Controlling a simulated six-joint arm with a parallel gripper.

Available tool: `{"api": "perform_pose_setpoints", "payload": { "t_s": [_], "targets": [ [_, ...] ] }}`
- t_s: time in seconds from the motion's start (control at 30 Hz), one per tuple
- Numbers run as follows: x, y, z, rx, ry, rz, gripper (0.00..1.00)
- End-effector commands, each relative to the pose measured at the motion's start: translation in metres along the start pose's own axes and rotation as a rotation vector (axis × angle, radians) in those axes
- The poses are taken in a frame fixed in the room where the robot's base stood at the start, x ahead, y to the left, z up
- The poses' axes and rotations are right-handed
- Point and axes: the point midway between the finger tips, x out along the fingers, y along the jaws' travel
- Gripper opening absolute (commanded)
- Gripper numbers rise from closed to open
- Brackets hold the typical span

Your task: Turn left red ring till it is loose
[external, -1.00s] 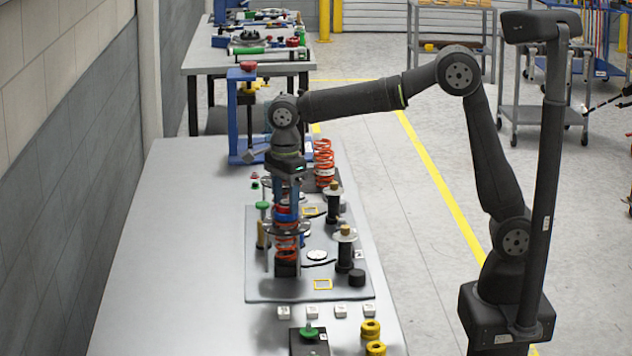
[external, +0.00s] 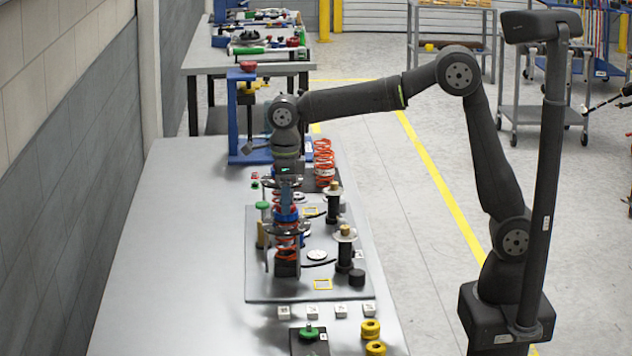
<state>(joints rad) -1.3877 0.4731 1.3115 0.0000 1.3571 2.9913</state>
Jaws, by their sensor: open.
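A spring assembly stands upright on the grey fixture plate (external: 330,288). It has an orange-red coil spring (external: 286,247) and a blue collar (external: 286,214) between dark discs. My gripper (external: 286,203) points straight down over the top of this assembly, with its jaws open. One finger shows in front of the upper red part, and the other is mostly hidden behind it. I cannot make out a left red ring apart from the red coils, or whether the fingers touch anything.
A second orange spring (external: 323,163) stands behind on a dark block. Black posts with pale discs (external: 345,250) stand right of the assembly. A green-topped post (external: 262,207) is close on the left. The table's left side is clear.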

Motion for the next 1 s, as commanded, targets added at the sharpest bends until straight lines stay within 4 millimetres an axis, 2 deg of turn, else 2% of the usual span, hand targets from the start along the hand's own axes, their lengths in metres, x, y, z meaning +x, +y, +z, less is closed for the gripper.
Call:
{"api": "perform_pose_setpoints", "payload": {
  "t_s": [0.1, 0.3, 0.47, 1.0],
  "targets": [
    [0.0, 0.0, 0.0, -0.001, 0.0, 0.0, 0.5],
    [0.0, 0.0, 0.0, -0.003, 0.0, 0.0, 0.16],
    [0.0, 0.0, 0.0, -0.036, 0.0, 0.0, 0.16],
    [0.0, 0.0, 0.0, -0.424, 0.0, 0.0, 0.16]
  ]
}}
